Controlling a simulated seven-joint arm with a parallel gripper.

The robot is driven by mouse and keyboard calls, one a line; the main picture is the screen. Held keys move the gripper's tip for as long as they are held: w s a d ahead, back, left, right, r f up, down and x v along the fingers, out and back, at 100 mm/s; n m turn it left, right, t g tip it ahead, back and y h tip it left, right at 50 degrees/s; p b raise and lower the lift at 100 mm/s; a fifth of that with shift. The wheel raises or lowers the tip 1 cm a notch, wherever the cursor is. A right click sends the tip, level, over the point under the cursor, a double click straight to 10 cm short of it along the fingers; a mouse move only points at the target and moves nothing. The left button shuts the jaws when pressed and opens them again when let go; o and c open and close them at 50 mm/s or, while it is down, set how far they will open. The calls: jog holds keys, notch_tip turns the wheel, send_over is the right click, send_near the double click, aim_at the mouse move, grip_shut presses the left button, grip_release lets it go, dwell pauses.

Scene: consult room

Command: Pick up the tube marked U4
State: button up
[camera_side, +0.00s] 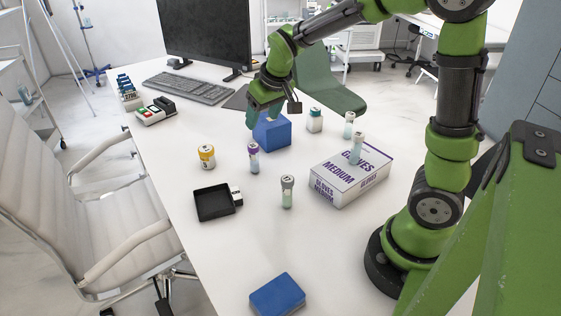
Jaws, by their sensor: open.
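Several small capped tubes stand upright on the white table. One has a purple cap (253,158), one a grey cap (287,192), and one with a pale cap (349,125) stands behind the glove box. Another pale tube (357,148) shows at the glove box, apparently on its top. The marks are too small to read, so I cannot tell which tube is U4. My gripper (272,108) is open, above or just behind a blue box (272,134), apart from the tubes. Its fingertips are hard to make out.
The glove box (346,183) stands right of the tubes. A black tray (213,203), a yellow-capped jar (207,157) and a white bottle (314,121) stand around. A blue block (277,296) lies in front. The keyboard (188,87) is behind. The front table is mostly clear.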

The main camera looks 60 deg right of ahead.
aim_at(252, 153)
jog(key=x, duration=0.9)
jog(key=shift+f, duration=0.35)
jog(key=x, duration=0.5)
jog(key=shift+s+a+f, duration=0.2)
jog(key=shift+a, duration=0.2)
jog(key=c, duration=1.1)
